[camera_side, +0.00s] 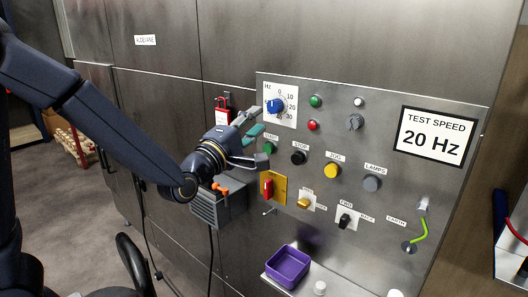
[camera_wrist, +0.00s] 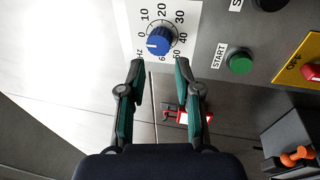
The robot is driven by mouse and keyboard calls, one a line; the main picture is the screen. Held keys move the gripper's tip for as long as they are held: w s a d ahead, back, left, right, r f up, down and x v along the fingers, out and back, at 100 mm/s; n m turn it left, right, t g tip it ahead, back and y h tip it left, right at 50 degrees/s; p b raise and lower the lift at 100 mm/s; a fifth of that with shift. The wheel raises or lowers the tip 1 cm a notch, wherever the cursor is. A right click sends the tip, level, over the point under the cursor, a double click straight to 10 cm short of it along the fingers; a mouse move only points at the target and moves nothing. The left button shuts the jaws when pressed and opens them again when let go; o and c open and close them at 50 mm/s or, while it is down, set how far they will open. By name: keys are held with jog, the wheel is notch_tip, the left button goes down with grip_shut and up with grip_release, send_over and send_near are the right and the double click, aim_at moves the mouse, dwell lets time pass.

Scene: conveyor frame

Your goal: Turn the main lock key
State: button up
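My gripper (camera_side: 262,129) is open, close to the upper left of the control panel. In the wrist view its two fingertips (camera_wrist: 160,63) are apart, just short of the blue Hz knob (camera_wrist: 160,41), with nothing between them. A red padlock (camera_side: 222,117) hangs on the cabinet left of the panel; part of it shows behind the right finger in the wrist view (camera_wrist: 197,117). A brass-coloured key switch (camera_side: 304,203) sits low on the panel; its label is too small to read. A red rotary handle (camera_side: 267,187) stands on a yellow plate. I cannot tell which is the main lock key.
The panel has a green button (camera_side: 315,100), a black stop button (camera_side: 298,158), a yellow jog button (camera_side: 332,170) and a black selector (camera_side: 345,220). A grey box with an orange part (camera_side: 219,188) juts out below my gripper. A purple tray (camera_side: 287,267) sits on the lower ledge.

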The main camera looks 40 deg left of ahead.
jog(key=d+f, duration=0.4)
jog(key=f, duration=0.5)
jog(key=m+g+h, duration=0.2)
send_near(301, 206)
jog(key=w, duration=0.9)
jog(key=shift+w+r, duration=0.1)
jog(key=shift+w, duration=0.05)
grip_shut()
jog(key=n, duration=0.4)
jog(key=shift+a, duration=0.25)
jog(key=n, duration=0.9)
jog(key=shift+n, duration=0.3)
jog(key=n, duration=0.4)
jog(key=shift+d+n, duration=0.1)
jog(key=shift+n, duration=0.2)
jog(key=shift+o, duration=1.2)
grip_release()
jog(key=shift+d, duration=0.1)
